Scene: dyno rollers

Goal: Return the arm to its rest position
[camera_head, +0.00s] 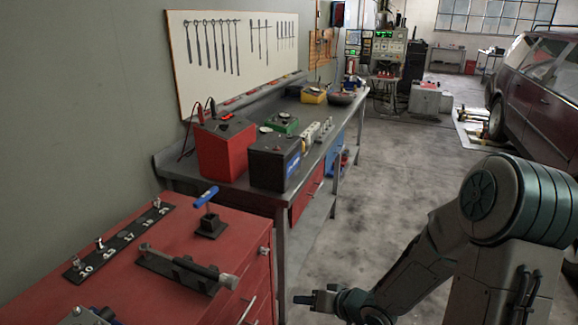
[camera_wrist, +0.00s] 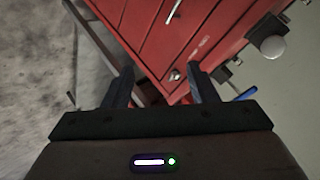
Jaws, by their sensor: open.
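My arm (camera_head: 430,262) is at the lower right in the head view, bent at the elbow, with its forearm reaching down and left. My gripper (camera_head: 304,300) is at the bottom, in front of and to the right of the red tool cabinet (camera_head: 190,235). In the wrist view my gripper (camera_wrist: 162,88) shows two dark fingers spread apart with nothing between them. Beyond the fingers is the red cabinet front (camera_wrist: 190,45) with its drawers, apart from them as far as I can tell.
A workbench (camera_head: 330,130) with a red battery charger (camera_head: 225,148) and a black battery (camera_head: 275,162) runs along the left wall. A blue-handled tool (camera_head: 206,197) stands on the cabinet. A dark red car (camera_head: 535,100) is at the right. The concrete floor (camera_head: 400,165) between is clear.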

